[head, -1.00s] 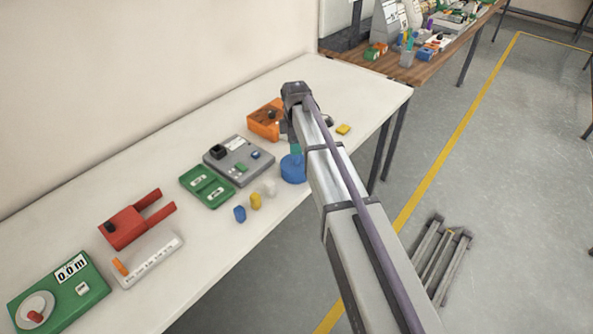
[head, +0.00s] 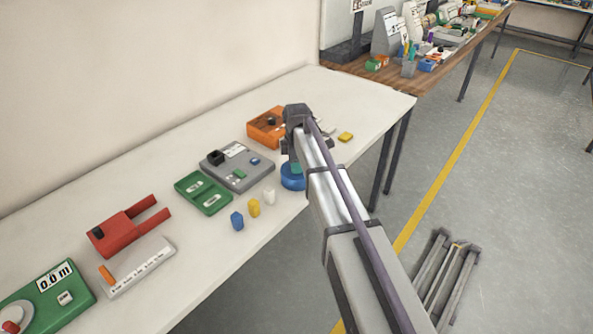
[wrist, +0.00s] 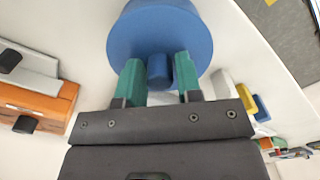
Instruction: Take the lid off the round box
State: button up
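The round box (head: 292,180) is blue and stands near the front edge of the white table, partly hidden by my arm in the head view. In the wrist view its round blue lid (wrist: 160,28) fills the top middle, with a small blue knob (wrist: 158,68) on it. My gripper (wrist: 158,74) has green fingers, one on each side of the knob. Narrow gaps show between the fingers and the knob, so it looks open around the knob. In the head view my gripper (head: 295,164) is at the top of the box.
Behind the box are a grey device (head: 237,165) and an orange box (head: 266,129). White, yellow (head: 254,208) and blue (head: 237,221) small pieces stand to its left. A yellow piece (head: 346,137) lies to the right. A green tray (head: 203,193) is farther left.

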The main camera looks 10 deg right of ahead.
jog(key=c, duration=0.6)
